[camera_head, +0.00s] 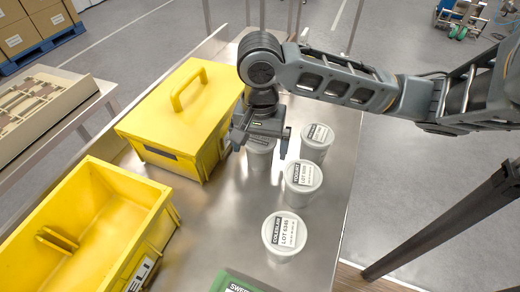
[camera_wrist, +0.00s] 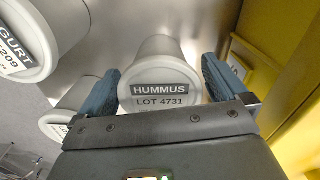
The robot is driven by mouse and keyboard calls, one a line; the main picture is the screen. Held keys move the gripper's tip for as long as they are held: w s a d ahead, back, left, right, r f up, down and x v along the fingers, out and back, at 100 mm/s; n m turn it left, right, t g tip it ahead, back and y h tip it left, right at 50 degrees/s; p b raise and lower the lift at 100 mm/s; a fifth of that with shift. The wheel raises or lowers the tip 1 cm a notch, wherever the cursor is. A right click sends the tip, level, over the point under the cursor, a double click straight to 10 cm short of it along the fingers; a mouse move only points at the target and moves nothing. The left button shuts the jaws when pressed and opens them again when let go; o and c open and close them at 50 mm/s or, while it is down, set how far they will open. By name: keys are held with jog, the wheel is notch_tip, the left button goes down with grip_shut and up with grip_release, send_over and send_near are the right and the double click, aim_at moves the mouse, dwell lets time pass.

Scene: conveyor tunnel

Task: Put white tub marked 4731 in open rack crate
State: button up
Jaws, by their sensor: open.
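The white tub marked HUMMUS LOT 4731 (camera_wrist: 160,73) is in the middle of the wrist view, between the two fingers of my gripper (camera_wrist: 162,84). In the head view this tub (camera_head: 259,162) stands on the steel table, partly hidden by my gripper (camera_head: 262,139). My gripper is open, with one finger on each side of the tub; I cannot tell whether they touch it. An open yellow crate (camera_head: 157,242) stands at the lower left, with an upright label ending in "ELI" on its side. Its visible inside looks empty.
A lidded yellow crate (camera_head: 183,117) with a handle stands just left of my gripper. Other white tubs stand close by: one behind (camera_head: 316,146), a yogurt tub (camera_head: 302,185) and a coleslaw tub (camera_head: 284,236). A green container (camera_head: 238,282) shows at the bottom edge.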

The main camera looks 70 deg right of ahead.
jog(key=c, duration=1.2)
jog(key=shift+r, duration=0.15)
